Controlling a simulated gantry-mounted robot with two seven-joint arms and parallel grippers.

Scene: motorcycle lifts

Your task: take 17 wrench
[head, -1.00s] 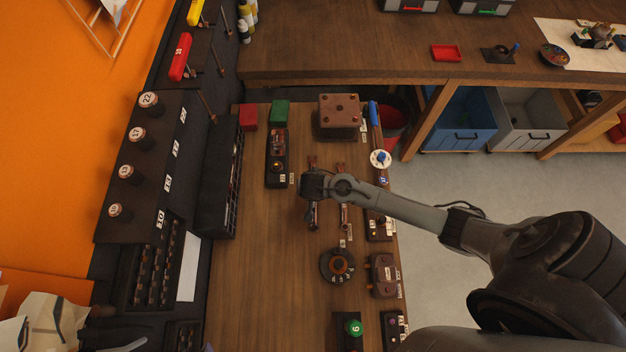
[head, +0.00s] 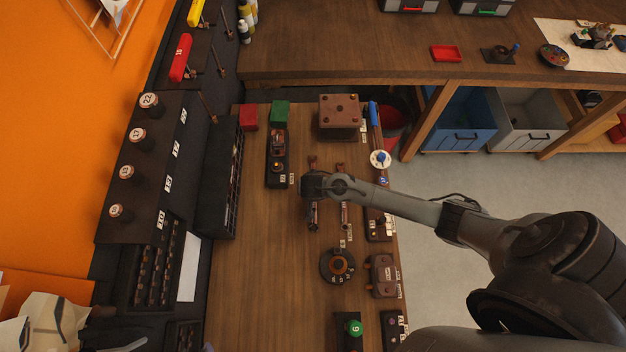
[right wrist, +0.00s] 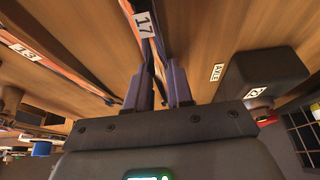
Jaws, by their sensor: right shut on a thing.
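The 17 wrench (right wrist: 145,24) carries a white "17" label in the right wrist view. My right gripper (right wrist: 160,92) has its two fingers closed on the wrench's shaft. In the head view the same wrench (head: 313,217) lies along the brown workbench top under my right gripper (head: 313,187), which hides its middle. I cannot tell whether it touches the bench. A second wrench (head: 344,214) lies parallel just to its right. My left gripper is not in view.
A dark block with a red part (head: 277,160) is left of the wrenches. A round dark fixture (head: 338,265) is below them, and a square brown block (head: 340,112) is above. A black rack with numbered knobs (head: 138,165) stands at left.

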